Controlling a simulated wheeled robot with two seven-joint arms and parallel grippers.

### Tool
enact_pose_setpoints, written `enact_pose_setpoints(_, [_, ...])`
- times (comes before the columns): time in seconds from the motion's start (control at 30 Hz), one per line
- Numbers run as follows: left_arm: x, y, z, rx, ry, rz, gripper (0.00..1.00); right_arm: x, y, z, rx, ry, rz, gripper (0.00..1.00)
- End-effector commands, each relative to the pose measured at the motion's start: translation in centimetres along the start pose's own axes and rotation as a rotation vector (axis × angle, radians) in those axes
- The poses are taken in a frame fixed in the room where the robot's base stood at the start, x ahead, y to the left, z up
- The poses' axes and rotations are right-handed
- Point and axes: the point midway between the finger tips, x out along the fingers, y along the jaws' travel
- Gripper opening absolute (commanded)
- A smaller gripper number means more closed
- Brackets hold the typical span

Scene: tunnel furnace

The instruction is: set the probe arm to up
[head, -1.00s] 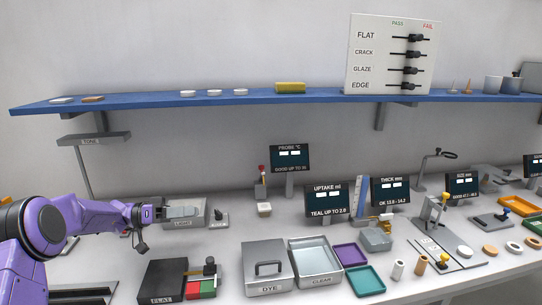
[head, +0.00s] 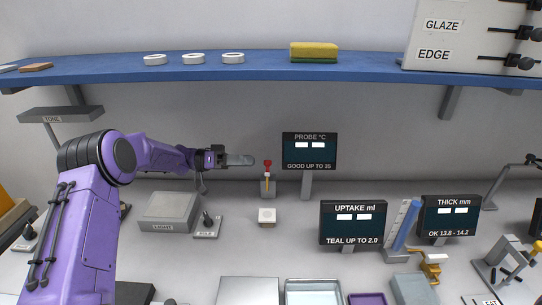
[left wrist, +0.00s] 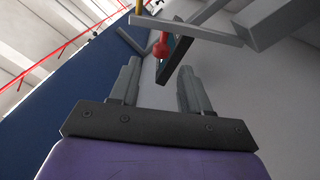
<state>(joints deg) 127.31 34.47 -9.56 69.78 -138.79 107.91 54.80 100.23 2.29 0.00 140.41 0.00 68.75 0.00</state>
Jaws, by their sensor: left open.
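The probe stand (head: 268,187) is a small grey post at the back of the bench, below and left of the PROBE °C display (head: 309,151). A red knob (head: 267,164) shows at its top, with a thin yellow piece under it. My left gripper (head: 250,160) is open and empty at about the knob's height, just left of it in the head view. In the left wrist view the red knob (left wrist: 160,46) appears in line with the gap between the open fingers (left wrist: 159,68), near their tips. I cannot tell whether they touch. My right gripper is out of view.
A white-topped block (head: 267,216) stands in front of the probe stand. The grey LIGHT box (head: 170,211) and a small lever base (head: 207,228) lie below my left arm. The blue shelf (head: 200,70) runs above. The UPTAKE display (head: 352,223) stands to the right.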

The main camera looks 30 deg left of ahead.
Motion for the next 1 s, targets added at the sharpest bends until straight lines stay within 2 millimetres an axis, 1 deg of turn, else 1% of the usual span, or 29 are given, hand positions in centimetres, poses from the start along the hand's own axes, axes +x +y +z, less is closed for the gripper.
enact_pose_setpoints(0.03, [1.2, 0.3, -0.3, -0.001, -0.001, 0.001, 0.47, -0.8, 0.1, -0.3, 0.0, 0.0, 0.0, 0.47])
enact_pose_setpoints(0.1, [2.7, 0.3, -0.3, 0.0, -0.002, 0.0, 0.47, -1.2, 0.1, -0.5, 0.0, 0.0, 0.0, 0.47])
enact_pose_setpoints(0.2, [4.6, 0.2, -0.2, -0.001, 0.0, -0.001, 0.47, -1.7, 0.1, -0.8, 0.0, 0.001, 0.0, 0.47])
enact_pose_setpoints(0.3, [6.0, 0.1, -0.1, 0.0, -0.001, -0.001, 0.47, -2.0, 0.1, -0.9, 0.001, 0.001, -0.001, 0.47])
enact_pose_setpoints(0.43, [6.8, 0.1, -0.1, 0.0, 0.002, -0.001, 0.47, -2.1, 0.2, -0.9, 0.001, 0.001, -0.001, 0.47])
enact_pose_setpoints(0.63, [6.9, 0.0, 0.0, 0.001, 0.001, -0.001, 0.47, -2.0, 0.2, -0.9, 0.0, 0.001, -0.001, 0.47])
enact_pose_setpoints(0.67, [6.9, 0.0, 0.0, 0.001, 0.001, -0.001, 0.43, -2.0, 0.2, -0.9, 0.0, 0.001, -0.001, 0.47])
enact_pose_setpoints(0.7, [6.9, 0.0, 0.0, 0.001, 0.001, -0.001, 0.3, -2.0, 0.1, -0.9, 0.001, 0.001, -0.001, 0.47])
enact_pose_setpoints(0.8, [6.9, 0.0, 0.0, 0.001, 0.001, -0.001, 0.0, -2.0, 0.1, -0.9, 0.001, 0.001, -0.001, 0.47])
enact_pose_setpoints(1.0, [6.9, 0.0, -0.1, -0.007, 0.0, -0.001, 0.0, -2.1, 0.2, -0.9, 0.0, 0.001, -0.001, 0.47])
